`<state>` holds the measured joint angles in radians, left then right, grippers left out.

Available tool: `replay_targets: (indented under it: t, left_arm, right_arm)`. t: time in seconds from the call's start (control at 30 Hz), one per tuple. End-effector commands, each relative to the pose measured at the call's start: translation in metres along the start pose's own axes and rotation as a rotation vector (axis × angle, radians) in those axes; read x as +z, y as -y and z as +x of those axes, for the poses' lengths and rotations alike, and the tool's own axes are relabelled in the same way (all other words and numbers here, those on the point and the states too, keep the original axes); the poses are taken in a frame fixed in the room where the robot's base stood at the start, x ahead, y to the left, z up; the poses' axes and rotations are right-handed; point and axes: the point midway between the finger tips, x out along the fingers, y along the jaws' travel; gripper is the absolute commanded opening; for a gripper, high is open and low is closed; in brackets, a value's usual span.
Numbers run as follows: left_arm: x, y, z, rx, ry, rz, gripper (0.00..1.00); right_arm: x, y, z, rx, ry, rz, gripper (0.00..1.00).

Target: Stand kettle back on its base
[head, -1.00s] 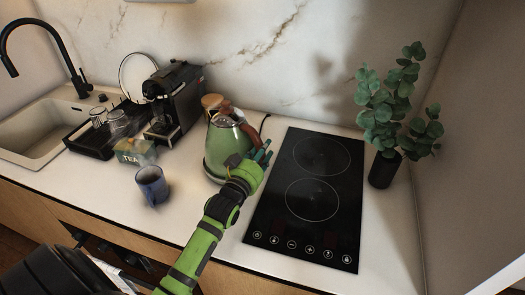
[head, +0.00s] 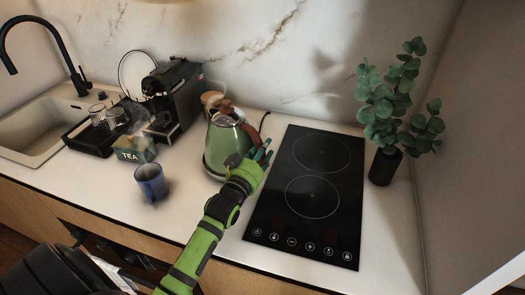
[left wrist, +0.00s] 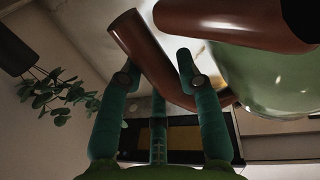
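The green kettle (head: 226,147) with a brown handle stands upright on the counter, left of the cooktop. Its underside is hidden, so I cannot tell whether a base is under it. My left gripper (head: 262,156) is at the kettle's right side, by the handle. In the left wrist view, the teal fingers (left wrist: 155,75) are spread apart, with the brown handle (left wrist: 150,55) running between and past their tips. The green kettle body (left wrist: 270,75) fills the right of that view. I see no firm grip on the handle. My right gripper is not in view.
A black cooktop (head: 310,195) lies right of the kettle, with a potted plant (head: 385,168) beyond. A blue mug (head: 150,183), tea box (head: 133,150) and coffee machine (head: 173,98) stand left. A wooden-lidded jar (head: 211,98) is close behind. The counter in front is clear.

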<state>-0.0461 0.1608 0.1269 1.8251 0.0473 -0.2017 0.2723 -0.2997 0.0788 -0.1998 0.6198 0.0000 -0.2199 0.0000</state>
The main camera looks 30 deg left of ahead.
Motion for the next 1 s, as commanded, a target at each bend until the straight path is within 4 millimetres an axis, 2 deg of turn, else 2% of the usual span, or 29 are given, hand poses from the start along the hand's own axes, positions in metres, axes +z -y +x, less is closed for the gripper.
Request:
replay_targets:
  t: [0.23,0.27,0.37,1.0]
  left_arm:
    - [0.001,0.0,0.0,-0.001,0.003,-0.003,0.43]
    - [0.009,0.001,-0.001,-0.004,0.024,-0.015,0.43]
    - [0.008,0.001,-0.003,-0.004,0.022,-0.013,0.43]
    - [0.003,0.0,-0.053,-0.003,0.013,-0.008,0.43]
  right_arm:
    - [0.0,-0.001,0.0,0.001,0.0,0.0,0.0]
    - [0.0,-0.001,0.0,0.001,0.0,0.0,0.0]
    - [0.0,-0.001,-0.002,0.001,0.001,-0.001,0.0]
    - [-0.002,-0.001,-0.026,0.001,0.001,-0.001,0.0]
